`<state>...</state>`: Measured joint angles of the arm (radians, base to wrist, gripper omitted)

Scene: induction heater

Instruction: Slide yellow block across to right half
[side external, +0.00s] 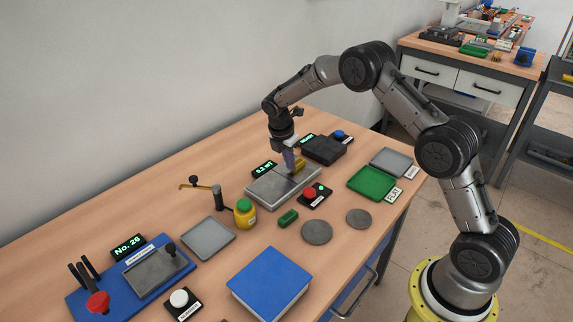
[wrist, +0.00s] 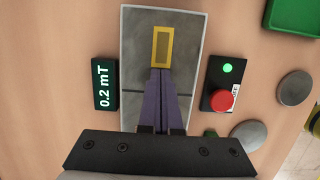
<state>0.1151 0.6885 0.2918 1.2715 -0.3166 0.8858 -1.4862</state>
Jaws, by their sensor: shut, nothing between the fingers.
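The yellow block (wrist: 162,47) lies on a grey metal plate (wrist: 136,50) split by a dark line. In the wrist view it is on the far part, beyond the line. In the side view the yellow block (side external: 298,167) is on the plate's right part, partly hidden by my fingers. My gripper (wrist: 161,73) is shut with its purple fingers together. Their tips are at the near end of the block, touching it or nearly so. In the side view my gripper (side external: 291,168) reaches down to the plate (side external: 270,189) just left of the block.
A display reading 0.2 mT (wrist: 103,84) stands left of the plate in the wrist view. A box with a red button (wrist: 222,99) and green light is close on its right. In the side view a black block (side external: 324,151) sits behind the plate and a yellow jar (side external: 244,214) in front.

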